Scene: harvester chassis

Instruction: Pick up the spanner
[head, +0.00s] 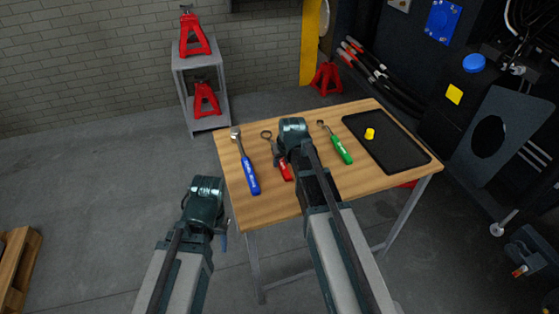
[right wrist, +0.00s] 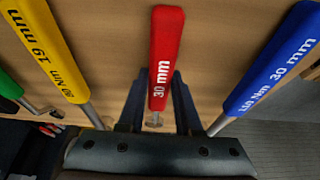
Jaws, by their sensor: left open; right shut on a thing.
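The spanner with a red handle (head: 286,173) lies on the wooden table (head: 232,208), its ring end towards the back. In the right wrist view its red handle (right wrist: 166,55), marked 30 mm, runs between the two fingers. My right gripper (right wrist: 157,92) is shut on this spanner; in the head view the gripper (head: 285,150) is over it and hides part of its shaft. I cannot tell whether the spanner is clear of the table top. My left gripper (head: 222,238) is open and empty, in front of the table's left edge.
A blue-handled tool (head: 248,174) lies left of the spanner. A yellow-handled tool (right wrist: 52,50) lies on its other side, hidden in the head view. Further right are a green-handled tool (head: 339,147) and a black tray (head: 408,158) holding a yellow piece (head: 369,134).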

